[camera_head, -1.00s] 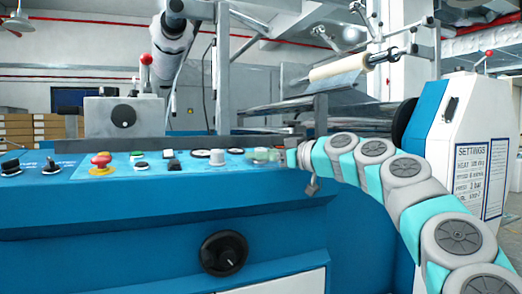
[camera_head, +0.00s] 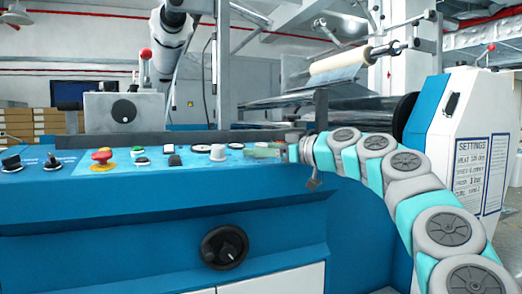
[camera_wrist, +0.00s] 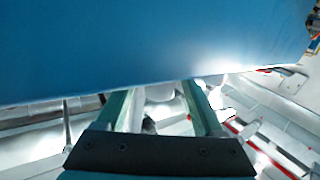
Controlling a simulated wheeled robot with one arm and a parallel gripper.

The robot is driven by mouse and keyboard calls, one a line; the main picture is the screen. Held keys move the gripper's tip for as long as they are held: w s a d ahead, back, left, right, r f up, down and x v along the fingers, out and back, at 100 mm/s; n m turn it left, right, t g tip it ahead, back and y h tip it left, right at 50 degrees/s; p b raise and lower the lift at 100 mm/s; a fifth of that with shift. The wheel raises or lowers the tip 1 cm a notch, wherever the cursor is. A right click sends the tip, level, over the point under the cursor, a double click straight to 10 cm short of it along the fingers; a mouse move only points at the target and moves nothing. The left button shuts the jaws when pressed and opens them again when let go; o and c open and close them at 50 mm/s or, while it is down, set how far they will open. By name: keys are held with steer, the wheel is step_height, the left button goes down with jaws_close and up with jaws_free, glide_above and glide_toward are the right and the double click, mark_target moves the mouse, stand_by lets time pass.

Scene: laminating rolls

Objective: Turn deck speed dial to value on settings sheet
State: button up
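The settings sheet (camera_head: 470,180) is on the white side panel at the right. Its heading reads SETTINGS; its lines are too small to read surely. The blue control deck (camera_head: 120,170) carries a pale round knob (camera_head: 218,152) and two black knobs at the far left, the nearer one here (camera_head: 52,162). A large black dial (camera_head: 224,247) is on the front face. I cannot tell which is the deck speed dial. My gripper (camera_head: 262,150) is over the deck's right end, right of the pale knob. In the wrist view its fingers (camera_wrist: 157,88) stand apart, with nothing held between them.
A red mushroom button (camera_head: 102,157) and several small buttons sit on the deck. A grey box with a black dial (camera_head: 124,111) stands behind it. A film roll (camera_head: 340,62) hangs above. A blue surface (camera_wrist: 150,45) fills the upper wrist view.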

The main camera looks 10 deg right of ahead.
steer(key=v, duration=0.7)
steer(key=shift+s+d, duration=0.25)
steer(key=shift+d, duration=0.05)
